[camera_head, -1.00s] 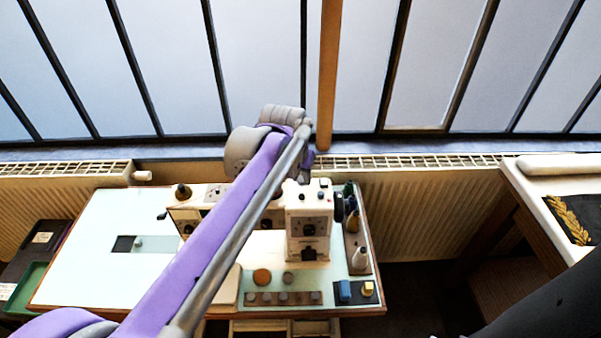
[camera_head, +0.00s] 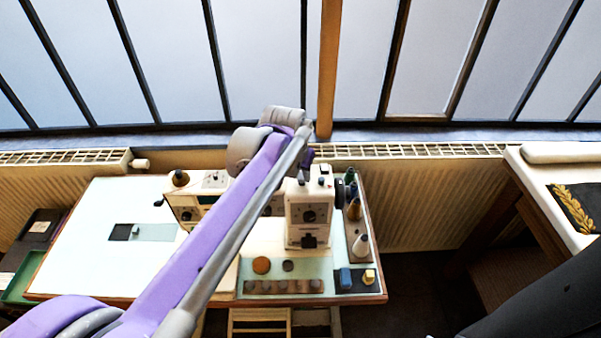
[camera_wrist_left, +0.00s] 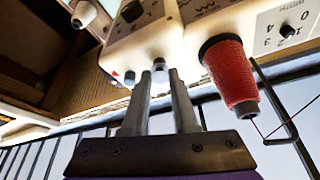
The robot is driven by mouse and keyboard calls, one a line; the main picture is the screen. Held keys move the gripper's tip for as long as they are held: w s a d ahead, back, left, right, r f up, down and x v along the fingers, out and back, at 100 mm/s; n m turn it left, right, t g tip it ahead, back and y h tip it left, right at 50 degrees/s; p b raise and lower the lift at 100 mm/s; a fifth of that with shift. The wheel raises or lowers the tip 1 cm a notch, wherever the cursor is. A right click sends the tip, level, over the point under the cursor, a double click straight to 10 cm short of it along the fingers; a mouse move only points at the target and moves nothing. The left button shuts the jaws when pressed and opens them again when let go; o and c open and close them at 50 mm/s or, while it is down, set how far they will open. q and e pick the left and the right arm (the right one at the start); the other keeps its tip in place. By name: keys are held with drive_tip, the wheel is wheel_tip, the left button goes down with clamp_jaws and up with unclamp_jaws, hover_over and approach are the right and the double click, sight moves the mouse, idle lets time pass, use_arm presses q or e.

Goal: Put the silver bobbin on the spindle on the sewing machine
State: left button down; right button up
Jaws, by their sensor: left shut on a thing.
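My left gripper (camera_wrist_left: 160,78) is shut on the silver bobbin (camera_wrist_left: 160,80), a small pale piece mostly hidden between the fingertips. In the left wrist view the fingers point at the white sewing machine (camera_wrist_left: 145,42), close to its top. In the head view my left arm reaches across the machine (camera_head: 306,212), and the gripper (camera_head: 303,176) is small and partly hidden above the machine's right end. I cannot tell the spindle clearly from the fingertips, nor whether the bobbin touches it. My right gripper is out of view.
A red thread cone (camera_wrist_left: 226,75) and a bent dark wire guide stand beside the fingers. The table (camera_head: 105,250) holds several round pieces, blue and yellow blocks and thread cones (camera_head: 360,245). A radiator (camera_head: 430,190) and windows lie behind.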

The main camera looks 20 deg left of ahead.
use_arm(q)
drive_tip(key=shift+f, duration=0.1)
idle(0.3)
drive_tip(key=c, duration=0.6)
unclamp_jaws()
drive_tip(key=v, duration=1)
drive_tip(key=shift+r, duration=0.4)
drive_tip(key=shift+s, duration=0.2)
drive_tip(key=s+d+f, duration=0.2)
drive_tip(key=s+f, duration=0.7)
drive_tip(key=f, duration=0.1)
drive_tip(key=s+d+f+t, duration=0.1)
drive_tip(key=s+d+f, duration=0.2)
drive_tip(key=s+f, duration=0.5)
drive_tip(key=shift+s+d+f+m, duration=0.25)
drive_tip(key=shift+s+f+m, duration=0.15)
drive_tip(key=shift+f, duration=0.5)
